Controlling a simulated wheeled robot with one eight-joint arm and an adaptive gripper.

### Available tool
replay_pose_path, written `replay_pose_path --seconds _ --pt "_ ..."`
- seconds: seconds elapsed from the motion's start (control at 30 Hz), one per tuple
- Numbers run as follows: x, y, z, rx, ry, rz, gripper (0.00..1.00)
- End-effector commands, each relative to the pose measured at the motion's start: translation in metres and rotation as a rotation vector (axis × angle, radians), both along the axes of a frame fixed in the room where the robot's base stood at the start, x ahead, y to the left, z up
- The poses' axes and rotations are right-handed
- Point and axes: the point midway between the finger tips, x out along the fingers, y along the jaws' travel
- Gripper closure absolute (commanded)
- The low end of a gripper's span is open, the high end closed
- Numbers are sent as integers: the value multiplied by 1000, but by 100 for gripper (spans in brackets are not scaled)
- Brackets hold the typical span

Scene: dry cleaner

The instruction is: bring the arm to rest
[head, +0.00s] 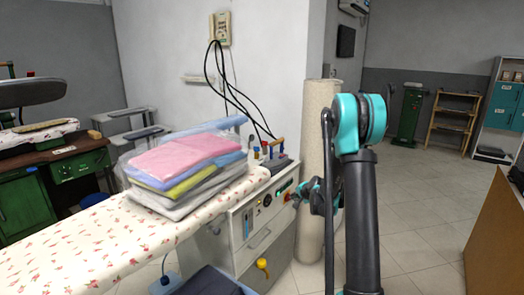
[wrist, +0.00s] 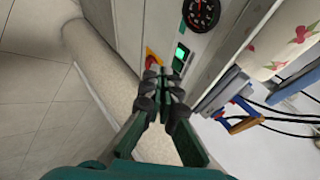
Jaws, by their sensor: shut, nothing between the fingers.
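My arm (head: 362,205) rises at the right of the middle in the head view, with its teal joint at the top. My gripper shows in the wrist view (wrist: 165,88), with its fingertips together and nothing between them. In that view it points toward the machine's control panel, with a lit green switch and a red and yellow knob just beyond the fingertips. I cannot tell whether it touches the panel. In the head view the gripper (head: 303,196) is partly hidden behind my arm.
A flowered ironing board (head: 95,245) bears bagged folded clothes (head: 185,170). Its control cabinet (head: 262,212) stands close to my gripper, beside a beige column (head: 316,110). A brown counter (head: 495,240) is at the right. Open tiled floor (head: 425,205) lies between.

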Motion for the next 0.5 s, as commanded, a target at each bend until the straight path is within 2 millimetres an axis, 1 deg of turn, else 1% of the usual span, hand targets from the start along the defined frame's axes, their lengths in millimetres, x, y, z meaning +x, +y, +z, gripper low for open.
replay_pose_path --seconds 0.03,0.17,0.2,0.37,0.4,0.47,0.5 --pt "-19 2 11 -36 10 27 100" --pt "-65 4 32 -133 38 100 100" --pt "-80 5 37 -163 47 123 100" --pt "-142 5 54 -278 83 215 100" --pt "-158 5 57 -305 93 237 100" --pt "-183 4 60 -347 108 271 100" --pt "-199 3 62 -374 118 295 100"
